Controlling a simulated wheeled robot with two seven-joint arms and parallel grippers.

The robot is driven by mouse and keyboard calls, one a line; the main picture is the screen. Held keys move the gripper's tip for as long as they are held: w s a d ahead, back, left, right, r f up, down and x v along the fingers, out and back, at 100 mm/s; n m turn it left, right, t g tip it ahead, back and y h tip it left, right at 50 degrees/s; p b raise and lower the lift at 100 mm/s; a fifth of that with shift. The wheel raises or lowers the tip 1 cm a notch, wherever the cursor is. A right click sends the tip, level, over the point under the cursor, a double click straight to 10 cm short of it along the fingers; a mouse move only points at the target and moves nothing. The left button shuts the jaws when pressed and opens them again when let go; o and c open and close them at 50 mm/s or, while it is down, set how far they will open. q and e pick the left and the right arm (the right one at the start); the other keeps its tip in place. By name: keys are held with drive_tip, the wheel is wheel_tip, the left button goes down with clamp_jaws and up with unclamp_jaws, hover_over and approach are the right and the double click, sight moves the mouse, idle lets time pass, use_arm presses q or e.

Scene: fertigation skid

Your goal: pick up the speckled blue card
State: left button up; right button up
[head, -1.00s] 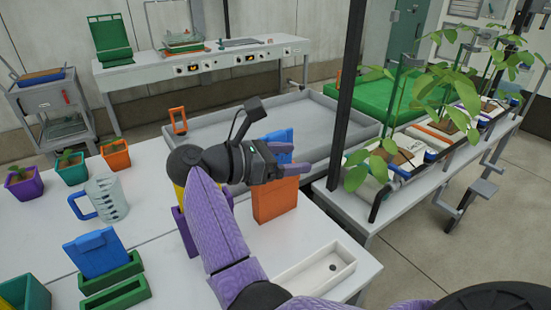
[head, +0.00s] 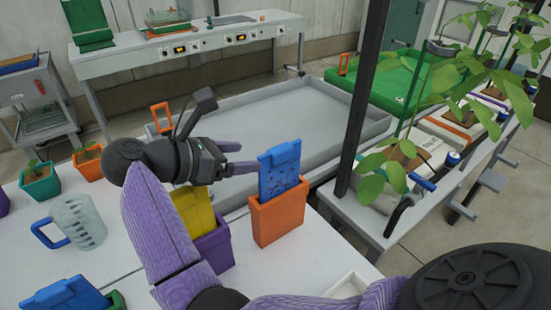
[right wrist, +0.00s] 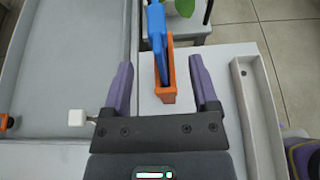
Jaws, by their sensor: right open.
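The speckled blue card (head: 279,170) stands upright in an orange holder (head: 278,218) on the white table. In the right wrist view the blue card (right wrist: 157,35) rises from the orange holder (right wrist: 166,90), seen from above between my finger lines. My right gripper (head: 242,157) is open and empty, just left of the card in the head view. Its purple fingers (right wrist: 163,85) lie on either side of the holder in the wrist picture, and the card is beyond the fingertips. My left gripper is not in view.
A purple holder with a yellow card (head: 196,210) stands left of the orange one. A clear jug with blue handle (head: 82,222), a plain blue card (head: 66,298) and potted seedlings (head: 42,180) are at left. A black post (head: 361,100) and leafy plants (head: 400,160) stand right.

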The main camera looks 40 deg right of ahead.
sight(271, 151)
drive_tip(key=x, duration=0.9)
drive_tip(key=shift+w+d, duration=0.15)
drive_tip(key=shift+d, duration=0.2)
clamp_jaws()
drive_tip(key=shift+r, duration=0.1)
